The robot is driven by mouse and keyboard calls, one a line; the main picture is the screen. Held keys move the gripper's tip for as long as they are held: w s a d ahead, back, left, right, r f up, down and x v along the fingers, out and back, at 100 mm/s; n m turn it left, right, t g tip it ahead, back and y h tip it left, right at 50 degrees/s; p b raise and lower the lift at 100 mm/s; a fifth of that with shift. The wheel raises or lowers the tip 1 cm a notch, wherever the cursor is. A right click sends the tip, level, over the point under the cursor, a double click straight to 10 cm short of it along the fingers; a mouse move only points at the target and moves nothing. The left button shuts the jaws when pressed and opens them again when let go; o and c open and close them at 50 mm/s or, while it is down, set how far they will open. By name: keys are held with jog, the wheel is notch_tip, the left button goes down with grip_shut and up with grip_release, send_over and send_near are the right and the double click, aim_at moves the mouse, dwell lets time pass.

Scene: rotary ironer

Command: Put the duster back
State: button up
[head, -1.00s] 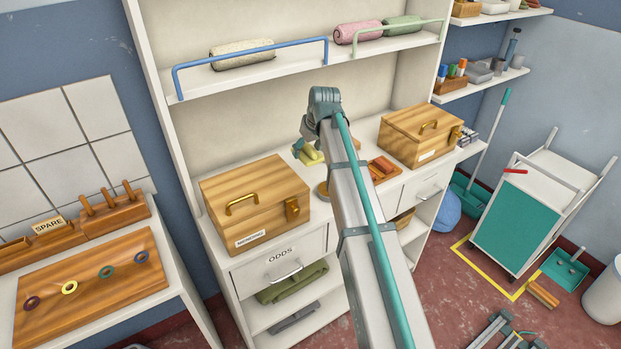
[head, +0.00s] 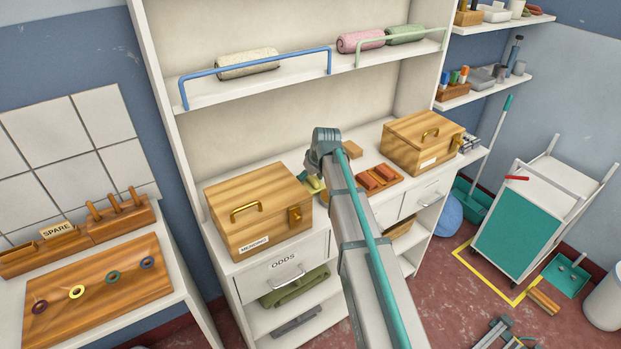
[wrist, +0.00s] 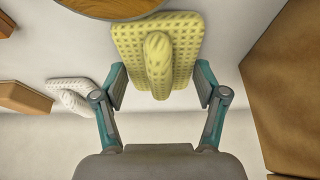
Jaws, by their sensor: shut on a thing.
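The duster (wrist: 157,52) is a yellow, dimpled pad with a raised rounded grip. In the wrist view it sits between the two finger pads of my gripper (wrist: 160,85), which is shut on it. In the head view only a yellow bit of the duster (head: 314,185) shows, beside the mending box and left of my arm. My arm hides the rest of the gripper there. I cannot tell whether the duster touches the counter.
The wooden mending box (head: 258,205) stands left of my gripper. A wooden tray with reddish blocks (head: 378,178) and a second wooden box (head: 422,140) stand right. A round wooden piece (wrist: 110,8) and a white dimpled thing (wrist: 72,96) lie near the duster.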

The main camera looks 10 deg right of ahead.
jog(key=shift+f, duration=0.1)
jog(key=o, duration=0.6)
jog(key=shift+f, duration=0.1)
jog(key=o, duration=0.4)
jog(key=shift+r, duration=0.3)
jog(key=b+v, duration=0.2)
jog(key=v, duration=0.9)
jog(key=shift+s+r, duration=0.2)
jog(key=shift+r, duration=0.15)
